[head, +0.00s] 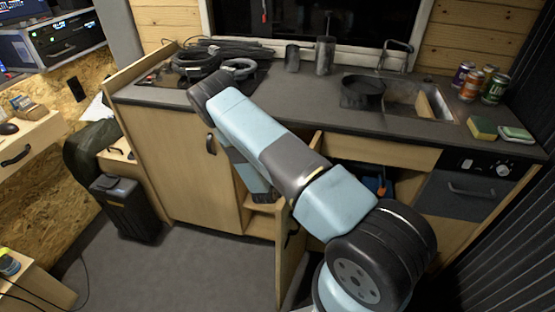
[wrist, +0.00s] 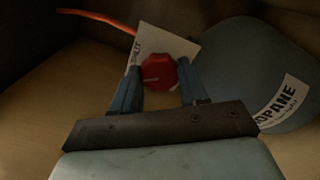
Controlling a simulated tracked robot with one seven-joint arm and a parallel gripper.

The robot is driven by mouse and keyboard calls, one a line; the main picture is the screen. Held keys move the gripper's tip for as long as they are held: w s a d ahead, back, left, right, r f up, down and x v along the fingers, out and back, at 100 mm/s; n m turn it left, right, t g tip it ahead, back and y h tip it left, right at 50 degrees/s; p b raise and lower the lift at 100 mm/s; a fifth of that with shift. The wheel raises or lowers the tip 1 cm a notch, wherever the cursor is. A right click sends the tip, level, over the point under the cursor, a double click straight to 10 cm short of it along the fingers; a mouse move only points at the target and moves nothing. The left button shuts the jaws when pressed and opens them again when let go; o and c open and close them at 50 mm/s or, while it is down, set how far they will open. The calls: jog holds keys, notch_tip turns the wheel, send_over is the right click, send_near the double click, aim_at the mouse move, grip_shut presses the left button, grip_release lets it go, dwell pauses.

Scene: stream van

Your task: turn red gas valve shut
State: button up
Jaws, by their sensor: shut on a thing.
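The red gas valve (wrist: 159,72) is a small faceted red knob with a pale line on its face, in the middle of the wrist view. A white label card (wrist: 152,40) with partly readable print sits behind it. My gripper (wrist: 158,80) has its two blue fingers on either side of the knob, shut on it. A grey propane bottle (wrist: 240,62) with a "PROPANE" label, partly cut off, stands to the right. An orange hose (wrist: 97,17) runs at the upper left. In the head view the valve is hidden inside the cabinet behind my arm.
The open cabinet door (head: 290,262) stands close to my arm. The counter (head: 300,98) above holds coiled cables (head: 215,62), a black pot (head: 362,92) and several cans (head: 480,82).

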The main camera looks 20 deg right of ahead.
jog(key=m, duration=0.6)
jog(key=shift+s+f, duration=0.15)
jog(key=shift+f, duration=0.05)
jog(key=shift+m, duration=0.4)
jog(key=o, duration=0.8)
jog(key=shift+f, duration=0.1)
jog(key=shift+c, duration=0.2)
jog(key=o, duration=0.3)
jog(key=shift+r, duration=0.2)
jog(key=v, duration=1.3)
jog(key=shift+s+a, duration=0.15)
jog(key=shift+s, duration=0.1)
jog(key=shift+f, duration=0.1)
jog(key=shift+a, duration=0.1)
